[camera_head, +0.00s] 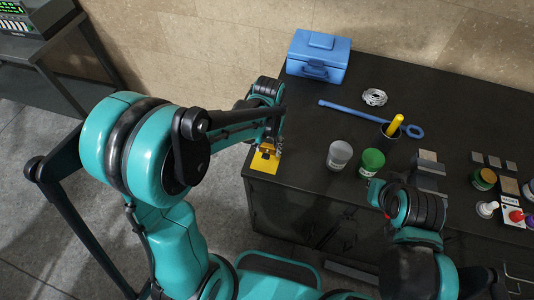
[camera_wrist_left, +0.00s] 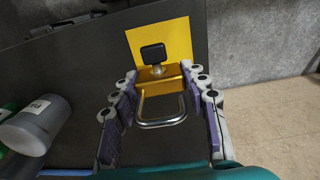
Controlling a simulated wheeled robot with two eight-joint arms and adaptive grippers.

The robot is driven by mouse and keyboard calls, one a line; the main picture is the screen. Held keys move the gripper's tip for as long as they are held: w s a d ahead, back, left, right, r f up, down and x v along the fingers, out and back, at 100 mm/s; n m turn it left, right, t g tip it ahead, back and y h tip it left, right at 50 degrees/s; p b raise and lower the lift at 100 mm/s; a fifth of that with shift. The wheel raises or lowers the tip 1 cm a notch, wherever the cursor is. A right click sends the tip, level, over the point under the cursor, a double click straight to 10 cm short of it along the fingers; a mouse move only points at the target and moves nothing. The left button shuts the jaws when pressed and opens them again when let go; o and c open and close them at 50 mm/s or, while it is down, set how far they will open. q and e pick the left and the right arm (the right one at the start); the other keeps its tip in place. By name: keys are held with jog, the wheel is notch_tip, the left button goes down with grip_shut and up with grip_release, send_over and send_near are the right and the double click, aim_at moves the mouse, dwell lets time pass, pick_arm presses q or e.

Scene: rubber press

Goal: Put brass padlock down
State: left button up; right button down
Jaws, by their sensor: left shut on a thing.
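The brass padlock (camera_wrist_left: 160,87) has a gold-coloured body and a silver shackle (camera_wrist_left: 162,112) pointing toward the wrist camera. My left gripper (camera_wrist_left: 162,98) is shut on it, with one finger on each side of the body. A small black block on a short stem (camera_wrist_left: 153,53) shows at the padlock's far end. A yellow square (camera_wrist_left: 176,38) lies beyond and under it. In the head view my left gripper (camera_head: 273,146) is over the yellow square (camera_head: 263,162) at the table's left edge. I cannot tell whether the padlock touches it. My right gripper (camera_head: 376,192) is mostly hidden by its arm.
The dark table (camera_head: 310,190) also holds a blue toolbox (camera_head: 318,57), a blue rod (camera_head: 350,112), a grey jar (camera_head: 339,155) and a green jar (camera_head: 371,162). A dark cup (camera_head: 389,132) holds a yellow-handled tool. Left of the yellow square the table drops to the floor.

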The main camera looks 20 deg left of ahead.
aim_at(267, 153)
pick_arm(q)
jog(key=shift+w+a+f, duration=0.15)
jog(key=shift+a+f, duration=0.15)
jog(key=shift+f, duration=0.05)
notch_tip(267, 153, down, 4)
jog(key=shift+r+b, duration=0.1)
jog(key=shift+b, duration=0.65)
jog(key=shift+r, duration=0.1)
jog(key=o, duration=1.3)
jog(key=shift+o, duration=0.2)
